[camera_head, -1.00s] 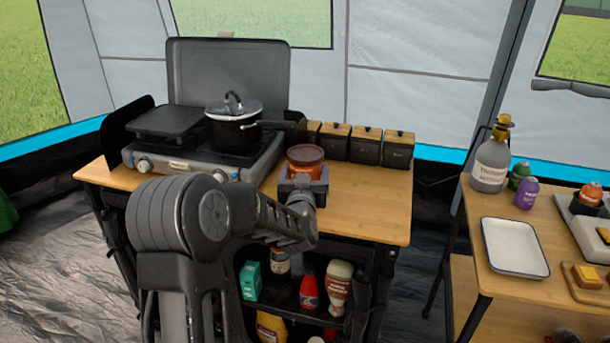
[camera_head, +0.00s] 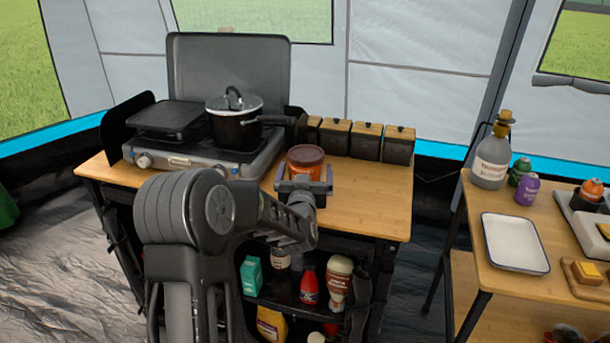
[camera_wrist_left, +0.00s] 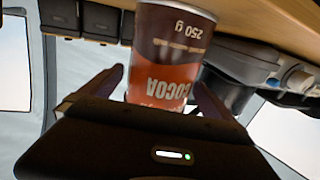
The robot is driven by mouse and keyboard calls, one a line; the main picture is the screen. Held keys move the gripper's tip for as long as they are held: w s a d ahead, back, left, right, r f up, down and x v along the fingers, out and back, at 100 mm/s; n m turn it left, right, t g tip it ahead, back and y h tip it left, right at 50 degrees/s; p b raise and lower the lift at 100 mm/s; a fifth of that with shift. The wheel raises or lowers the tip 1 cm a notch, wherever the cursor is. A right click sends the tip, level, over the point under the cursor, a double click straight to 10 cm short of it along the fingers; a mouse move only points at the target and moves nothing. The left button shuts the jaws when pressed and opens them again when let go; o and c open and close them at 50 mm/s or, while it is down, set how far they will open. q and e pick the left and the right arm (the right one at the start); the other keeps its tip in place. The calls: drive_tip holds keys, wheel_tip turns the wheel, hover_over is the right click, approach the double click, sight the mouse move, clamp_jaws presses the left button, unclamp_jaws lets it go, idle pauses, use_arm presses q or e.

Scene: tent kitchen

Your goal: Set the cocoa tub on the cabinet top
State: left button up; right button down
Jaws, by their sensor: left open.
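The cocoa tub (camera_head: 306,161) is a brown and orange-red tub standing upright on the wooden cabinet top (camera_head: 364,197), to the right of the stove. In the left wrist view the tub (camera_wrist_left: 168,62) appears upside down, with its COCOA label facing the camera. My left gripper (camera_head: 304,183) is open at the near side of the tub, with one finger on each side of it. The fingers (camera_wrist_left: 160,92) stand apart from the tub's sides in the wrist view. The tub's lower part is partly hidden by the gripper in the head view. My right gripper is out of view.
A camping stove (camera_head: 200,150) with a lidded pot (camera_head: 234,122) stands left of the tub. Several dark canisters (camera_head: 366,142) line the back edge. Bare wood lies to the right. A side table holds a white tray (camera_head: 514,243) and bottles.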

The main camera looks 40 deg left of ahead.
use_arm(q)
drive_tip(key=shift+r, duration=0.1)
drive_tip(key=b+v, duration=0.1)
drive_tip(key=v, duration=1.1)
